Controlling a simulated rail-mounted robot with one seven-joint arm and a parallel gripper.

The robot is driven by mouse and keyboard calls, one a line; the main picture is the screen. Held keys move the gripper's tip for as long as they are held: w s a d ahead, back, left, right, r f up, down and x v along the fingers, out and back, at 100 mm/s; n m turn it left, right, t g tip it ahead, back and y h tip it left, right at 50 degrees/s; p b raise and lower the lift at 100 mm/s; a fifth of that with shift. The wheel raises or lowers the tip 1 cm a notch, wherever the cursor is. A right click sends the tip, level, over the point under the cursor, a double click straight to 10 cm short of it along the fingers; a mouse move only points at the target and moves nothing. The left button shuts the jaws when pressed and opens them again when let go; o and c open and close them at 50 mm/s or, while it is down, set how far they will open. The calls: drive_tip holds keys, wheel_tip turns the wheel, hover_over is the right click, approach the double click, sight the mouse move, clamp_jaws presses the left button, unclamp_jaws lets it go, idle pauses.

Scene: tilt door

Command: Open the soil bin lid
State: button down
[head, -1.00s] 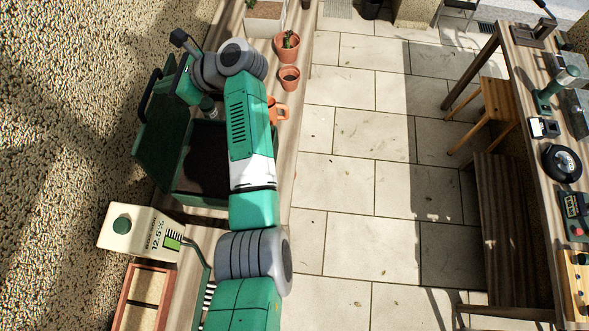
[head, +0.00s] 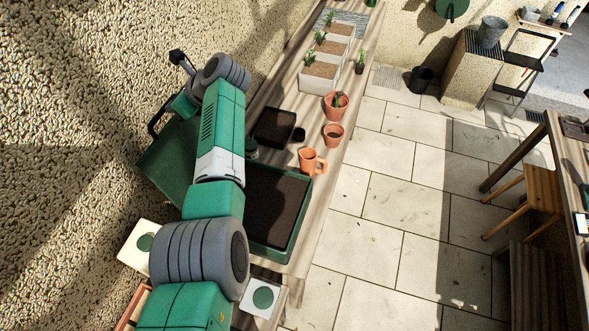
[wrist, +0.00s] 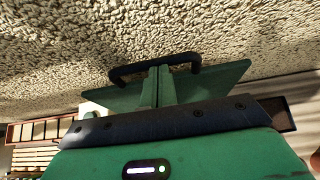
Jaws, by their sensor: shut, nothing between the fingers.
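The soil bin (head: 296,222) is a green box of dark soil on the bench in the head view. Its green lid (head: 168,160) stands raised on the bin's left side, toward the rough wall, so the bin is uncovered. The lid's black handle (head: 155,112) is at its upper left edge. In the wrist view the lid (wrist: 225,80) and handle (wrist: 150,68) are straight ahead. My gripper (wrist: 159,72) is shut and empty, its fingers in front of the lid; I cannot tell whether they touch.
Pale planters (head: 320,75) are farther back. The pebbled wall (head: 70,120) is close on the left.

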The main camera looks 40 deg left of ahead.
drive_tip(key=f+p+v, duration=0.1)
drive_tip(key=p+v, duration=0.2)
drive_tip(key=v, duration=1)
drive_tip(key=shift+d+p, duration=0.35)
drive_tip(key=shift+w+r, duration=0.1)
